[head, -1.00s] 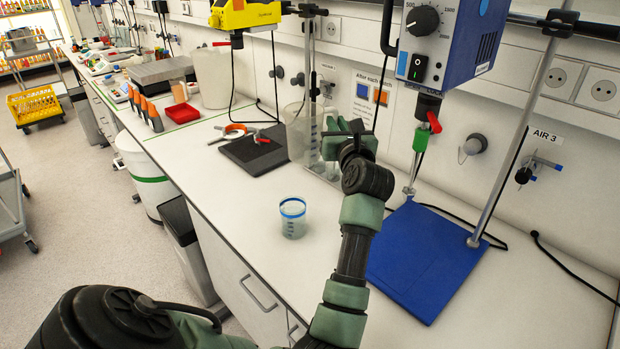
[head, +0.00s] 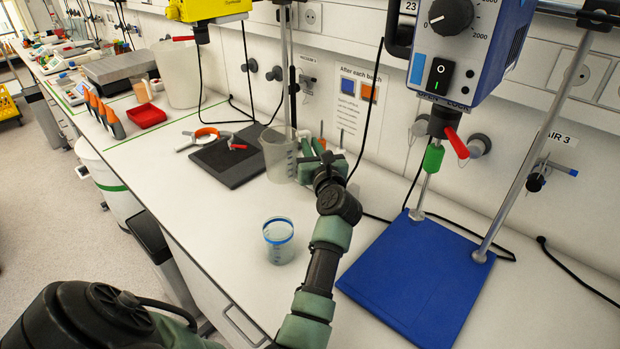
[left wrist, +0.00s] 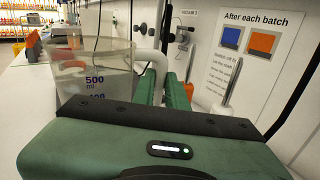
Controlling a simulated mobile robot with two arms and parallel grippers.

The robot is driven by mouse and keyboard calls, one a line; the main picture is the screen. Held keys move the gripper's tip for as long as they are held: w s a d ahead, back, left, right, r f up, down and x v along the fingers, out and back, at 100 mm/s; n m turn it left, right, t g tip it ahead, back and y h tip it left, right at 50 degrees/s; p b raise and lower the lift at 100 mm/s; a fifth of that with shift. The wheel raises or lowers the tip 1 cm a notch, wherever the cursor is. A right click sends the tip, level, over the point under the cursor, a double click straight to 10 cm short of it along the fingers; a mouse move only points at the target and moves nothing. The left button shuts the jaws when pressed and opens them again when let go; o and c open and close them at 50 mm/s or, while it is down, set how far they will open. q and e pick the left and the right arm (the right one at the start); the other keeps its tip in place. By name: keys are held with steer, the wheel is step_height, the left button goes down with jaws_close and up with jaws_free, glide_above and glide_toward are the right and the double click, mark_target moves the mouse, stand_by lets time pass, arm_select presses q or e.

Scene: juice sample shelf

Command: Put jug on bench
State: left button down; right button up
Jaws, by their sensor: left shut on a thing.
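The clear jug (head: 278,158) with measuring marks is upright at the back of the white bench (head: 225,225), just right of a dark pad. My left gripper (head: 308,165) is at its right side. The gripper is shut on this handle. The jug's lower part is hidden there, and I cannot tell whether its base touches the bench. My right gripper is in neither view.
A small blue-rimmed beaker (head: 279,242) stands in front of the jug. A blue stirrer base plate (head: 415,280) with a metal rod is at right. The dark pad (head: 228,158), with orange-and-white clamps nearby, lies left. Bare bench lies around the beaker.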

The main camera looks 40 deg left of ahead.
arm_select(q)
step_height(320, 180, down, 9)
steer(key=shift+r+b, duration=0.15)
steer(key=shift+b, duration=0.35)
steer(key=shift+f, duration=0.25)
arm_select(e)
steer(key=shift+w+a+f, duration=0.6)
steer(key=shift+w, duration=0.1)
arm_select(q)
steer(key=shift+f, duration=0.1)
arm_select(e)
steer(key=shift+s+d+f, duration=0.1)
